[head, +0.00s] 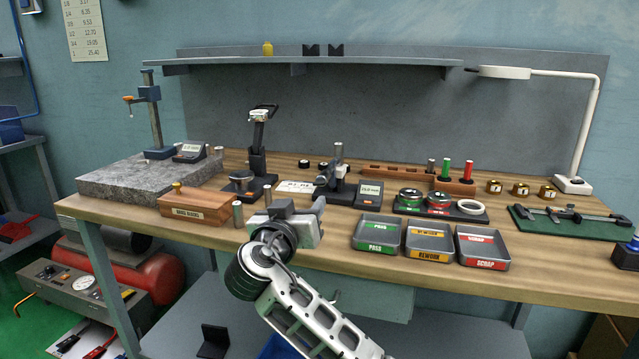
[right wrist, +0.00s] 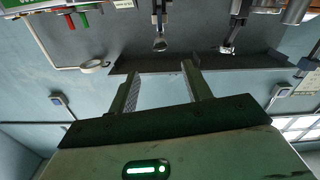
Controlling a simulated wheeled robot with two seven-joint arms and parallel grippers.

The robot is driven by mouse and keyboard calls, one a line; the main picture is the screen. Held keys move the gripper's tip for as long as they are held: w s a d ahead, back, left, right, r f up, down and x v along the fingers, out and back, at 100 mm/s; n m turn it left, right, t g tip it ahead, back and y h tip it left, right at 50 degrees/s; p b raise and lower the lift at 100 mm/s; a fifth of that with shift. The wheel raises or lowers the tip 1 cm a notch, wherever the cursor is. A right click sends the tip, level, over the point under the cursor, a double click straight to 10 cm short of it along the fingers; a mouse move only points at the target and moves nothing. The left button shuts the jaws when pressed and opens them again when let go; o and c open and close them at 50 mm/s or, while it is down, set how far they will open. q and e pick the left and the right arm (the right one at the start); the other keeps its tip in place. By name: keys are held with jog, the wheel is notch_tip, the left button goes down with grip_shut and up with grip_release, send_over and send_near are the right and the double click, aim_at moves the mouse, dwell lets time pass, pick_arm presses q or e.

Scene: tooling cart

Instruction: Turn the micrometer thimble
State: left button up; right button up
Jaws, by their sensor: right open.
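A micrometer (head: 261,114) with a silver body and dark frame sits on top of a black stand (head: 257,161) towards the back of the bench. Its thimble is too small to make out clearly. What looks like the micrometer shows upside down in the right wrist view (right wrist: 227,47), beyond my fingers. My right gripper (head: 298,206) is over the bench's front edge, in front of the stand and apart from it. Its two fingers are spread and empty in the right wrist view (right wrist: 158,75). My left gripper is not in view.
A wooden box (head: 195,206) and a small metal cylinder (head: 238,214) stand left of my right gripper. A gauge stand (head: 340,186) is behind it to the right. A green-labelled tray (head: 377,233) leads a row of trays at right. A shelf (head: 390,62) runs above.

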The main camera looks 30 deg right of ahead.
aim_at(318, 185)
jog(key=p+x, duration=0.1)
jog(key=x, duration=1)
jog(key=shift+w+d, duration=0.3)
jog(key=shift+c, duration=0.3)
jog(key=c, duration=0.9)
